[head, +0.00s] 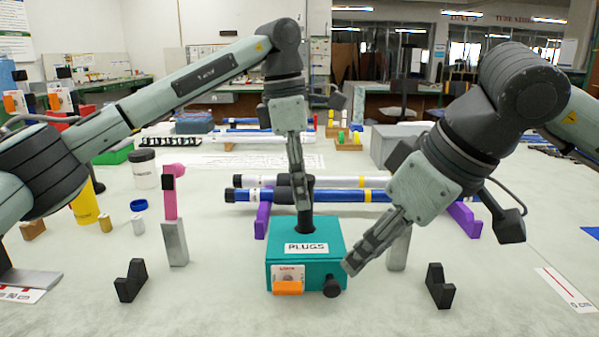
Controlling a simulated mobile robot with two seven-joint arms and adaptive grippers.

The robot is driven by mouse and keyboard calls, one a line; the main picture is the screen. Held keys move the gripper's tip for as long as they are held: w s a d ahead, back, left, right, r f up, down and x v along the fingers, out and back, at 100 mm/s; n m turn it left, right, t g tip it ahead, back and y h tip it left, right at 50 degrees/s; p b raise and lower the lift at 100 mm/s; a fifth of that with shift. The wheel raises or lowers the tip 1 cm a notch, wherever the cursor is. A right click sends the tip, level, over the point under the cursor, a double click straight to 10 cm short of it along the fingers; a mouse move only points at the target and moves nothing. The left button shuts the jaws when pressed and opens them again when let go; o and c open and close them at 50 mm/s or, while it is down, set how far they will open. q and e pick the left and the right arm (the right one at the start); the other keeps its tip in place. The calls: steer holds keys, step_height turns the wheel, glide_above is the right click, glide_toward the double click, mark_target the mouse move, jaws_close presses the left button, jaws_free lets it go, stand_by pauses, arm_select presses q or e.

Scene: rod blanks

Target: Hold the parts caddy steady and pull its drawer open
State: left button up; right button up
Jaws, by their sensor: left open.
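The parts caddy (335,236) is a teal box with a white PLUGS label. It stands upright on the table in the head view's lower middle. A black post (305,222) rises from its top. A black knob (331,287) sticks out low on its front right; the drawer's outline is not clear. My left gripper (300,203) is open and points down at the post, its fingers overlapping it; contact is unclear. My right gripper (350,268) slants down from the right, its tips just above and right of the knob. Its fingers show edge-on, so its opening is hidden.
An orange holder with a card (287,283) sits on the caddy's front left. Black notched blocks (131,281) (439,286) stand on either side. Blue and white rods (345,195) lie behind on purple supports (464,218). The table in front is clear.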

mark_target(305, 212)
arm_select(q)
steer(key=shift+d+f, duration=0.2)
steer(key=shift+f, duration=1.15)
steer(key=shift+d+f, duration=0.2)
steer(key=shift+f, duration=1.1)
steer(key=shift+c, duration=0.6)
jaws_close()
arm_select(e)
steer(key=shift+o, duration=1.1)
steer(key=w+a+f+m, duration=0.1)
steer(key=f+m, duration=0.1)
steer(key=m, duration=0.1)
steer(key=w+a+f+m, duration=0.1)
steer(key=f+m, duration=0.2)
steer(key=w+a+f+m, duration=0.1)
steer(key=f+m, duration=0.2)
steer(key=shift+w+a+f+h, duration=0.1)
steer(key=shift+a+f+h, duration=0.1)
steer(key=shift+f+h, duration=0.1)
